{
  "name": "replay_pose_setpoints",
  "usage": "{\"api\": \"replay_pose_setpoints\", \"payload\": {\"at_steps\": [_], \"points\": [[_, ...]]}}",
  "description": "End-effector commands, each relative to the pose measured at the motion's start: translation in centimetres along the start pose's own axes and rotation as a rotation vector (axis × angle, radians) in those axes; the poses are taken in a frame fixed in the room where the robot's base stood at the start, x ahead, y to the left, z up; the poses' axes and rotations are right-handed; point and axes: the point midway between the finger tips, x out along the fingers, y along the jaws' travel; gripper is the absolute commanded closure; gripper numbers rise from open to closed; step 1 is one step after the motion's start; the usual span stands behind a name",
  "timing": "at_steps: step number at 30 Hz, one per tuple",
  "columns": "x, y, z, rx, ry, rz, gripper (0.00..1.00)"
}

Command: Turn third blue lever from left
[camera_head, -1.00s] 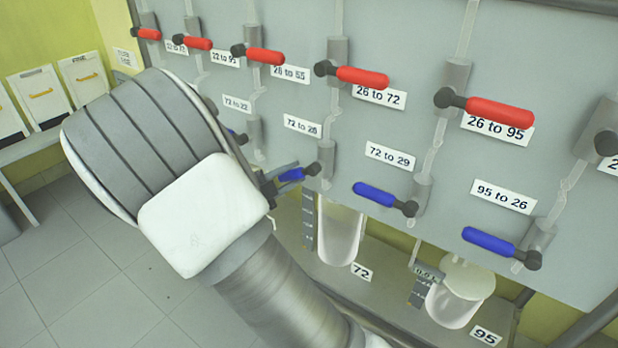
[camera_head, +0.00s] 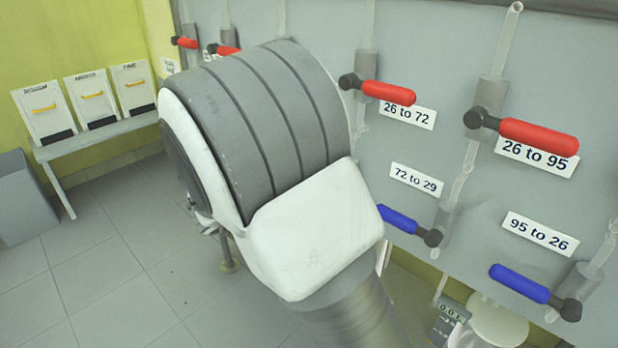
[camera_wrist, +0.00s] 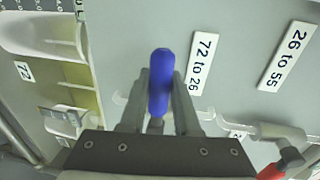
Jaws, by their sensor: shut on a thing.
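In the wrist view a blue lever (camera_wrist: 160,80) stands between the two fingers of my gripper (camera_wrist: 158,105), beside the label "72 to 26" (camera_wrist: 202,63). The fingers are shut on it, and its rounded end sticks out past them. In the head view my arm's wrist hides this lever and my gripper. Another blue lever (camera_head: 400,220) points left below the label "72 to 29" (camera_head: 416,178). A further blue lever (camera_head: 521,283) points left below the label "95 to 26" (camera_head: 540,231).
Red levers (camera_head: 388,92) (camera_head: 538,136) line the upper row of the grey panel. A glass vessel (camera_head: 497,323) stands below it at the lower right. White boxes (camera_head: 92,98) sit on a bench at the left, with clear floor (camera_head: 110,265) before them.

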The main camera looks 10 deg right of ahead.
Motion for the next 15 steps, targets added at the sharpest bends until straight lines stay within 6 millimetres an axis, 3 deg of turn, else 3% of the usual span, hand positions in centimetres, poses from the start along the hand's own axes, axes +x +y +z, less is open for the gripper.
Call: {"api": "replay_pose_setpoints", "payload": {"at_steps": [13, 14, 15], "points": [[-0.07, -0.23, 0.08, 0.015, -0.004, -0.002, 1.0], [-0.07, -0.24, 0.09, 0.015, -0.004, -0.002, 0.68], [-0.07, -0.24, 0.08, 0.015, -0.004, -0.002, 0.61]]}}
